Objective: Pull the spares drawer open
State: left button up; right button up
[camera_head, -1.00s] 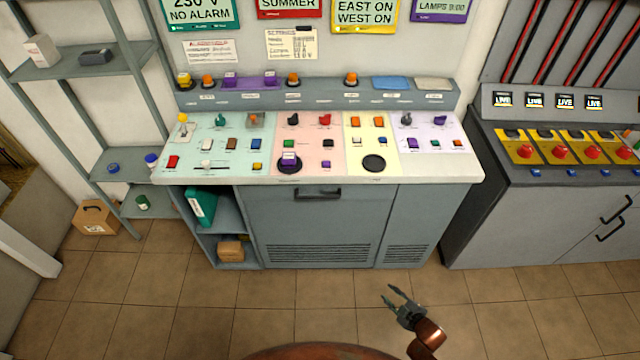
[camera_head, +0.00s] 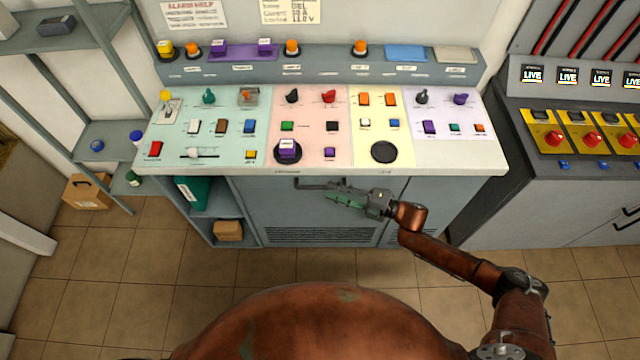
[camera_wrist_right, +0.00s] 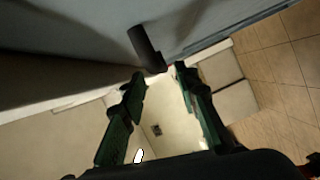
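The grey drawer front (camera_head: 268,205) sits below the console top and looks closed. Its dark bar handle (camera_head: 308,184) runs along its upper part, and the label above is too small to read. My right gripper (camera_head: 332,197) is at the right end of the handle, its fingers pointing left, and covers part of it. In the right wrist view the two green fingers (camera_wrist_right: 160,75) are apart with nothing held. The black handle (camera_wrist_right: 147,46) is just beyond the fingertips, its near end close to the gap between them; contact cannot be told. My left gripper is not in view.
The control console top (camera_head: 420,172) overhangs the drawer, with many switches on it. An open shelf bay with a teal binder (camera_head: 190,192) and a cardboard box (camera_head: 228,230) is left of the drawer. Another cabinet (camera_head: 580,190) stands right. The tiled floor in front is clear.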

aim_at(321, 187)
jog(key=x, duration=0.3)
jog(key=shift+w+a+f, duration=0.15)
jog(key=shift+w+a, duration=0.3)
jog(key=shift+a, duration=0.45)
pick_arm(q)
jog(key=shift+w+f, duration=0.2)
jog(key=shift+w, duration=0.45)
pick_arm(e)
jog(key=shift+c, duration=0.6)
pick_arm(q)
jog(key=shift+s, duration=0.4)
pick_arm(e)
grip_shut()
